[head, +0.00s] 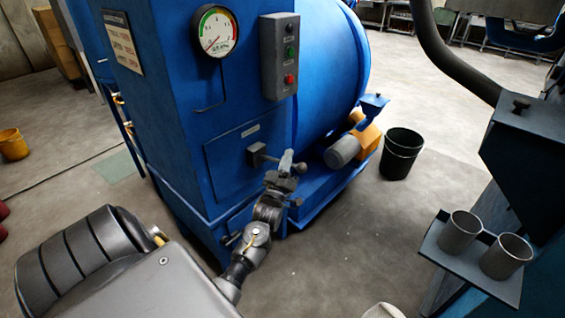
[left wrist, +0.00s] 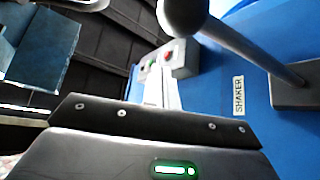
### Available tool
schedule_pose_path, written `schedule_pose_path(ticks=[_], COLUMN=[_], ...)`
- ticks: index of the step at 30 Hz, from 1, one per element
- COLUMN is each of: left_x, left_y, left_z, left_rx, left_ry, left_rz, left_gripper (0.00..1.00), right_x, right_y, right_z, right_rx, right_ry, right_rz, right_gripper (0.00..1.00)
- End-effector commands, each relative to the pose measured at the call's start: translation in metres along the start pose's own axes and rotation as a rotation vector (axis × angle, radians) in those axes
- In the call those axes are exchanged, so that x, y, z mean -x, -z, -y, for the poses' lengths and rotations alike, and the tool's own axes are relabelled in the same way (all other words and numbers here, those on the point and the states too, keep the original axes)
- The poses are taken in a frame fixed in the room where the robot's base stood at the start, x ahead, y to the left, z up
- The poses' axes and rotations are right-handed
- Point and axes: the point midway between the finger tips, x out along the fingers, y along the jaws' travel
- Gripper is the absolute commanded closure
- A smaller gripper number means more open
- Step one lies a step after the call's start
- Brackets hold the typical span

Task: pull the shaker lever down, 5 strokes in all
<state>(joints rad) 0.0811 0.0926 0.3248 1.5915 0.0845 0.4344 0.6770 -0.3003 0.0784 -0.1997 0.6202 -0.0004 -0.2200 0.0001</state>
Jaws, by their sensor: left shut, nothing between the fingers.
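The shaker lever (head: 268,157) sticks out from a grey bracket on the front of the blue machine, under a small label. In the left wrist view its dark rod (left wrist: 245,45) runs from the bracket to a round knob (left wrist: 183,14) at the top edge, beside the SHAKER label (left wrist: 238,95). My left gripper (head: 287,158) is shut and empty, close to the lever's free end. In the left wrist view its fingers (left wrist: 160,92) lie below the knob in the picture; I cannot tell whether they touch it. My right gripper is not in view.
The blue machine (head: 225,100) carries a gauge (head: 216,31) and a button box (head: 280,55). A motor (head: 342,152) and a black bucket (head: 401,153) are to the right. Two grey cups (head: 480,246) sit on a shelf at lower right. Open floor lies between.

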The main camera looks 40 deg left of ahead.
Motion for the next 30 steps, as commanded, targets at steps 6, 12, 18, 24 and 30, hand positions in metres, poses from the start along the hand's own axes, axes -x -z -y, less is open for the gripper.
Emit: schedule_pose_path(ticks=[6,12,18,24,30], left_x=[0.014,0.017,0.017,0.019,0.03], left_y=[-0.03,-0.037,-0.038,-0.04,-0.054], left_z=[0.0,0.0,0.0,0.001,0.007], left_rx=[0.003,0.002,0.002,-0.003,-0.048], left_ry=[0.004,0.003,0.003,-0.001,-0.035], left_rz=[0.008,0.006,0.006,0.007,0.008], left_gripper=[1.0,1.0,1.0,1.0,1.0], right_x=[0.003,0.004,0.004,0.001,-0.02], right_y=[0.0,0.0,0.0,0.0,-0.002], right_z=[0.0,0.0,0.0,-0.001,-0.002], right_rx=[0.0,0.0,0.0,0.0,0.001], right_ry=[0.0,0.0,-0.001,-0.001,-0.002], right_rz=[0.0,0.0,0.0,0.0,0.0], right_gripper=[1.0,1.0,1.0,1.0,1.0])
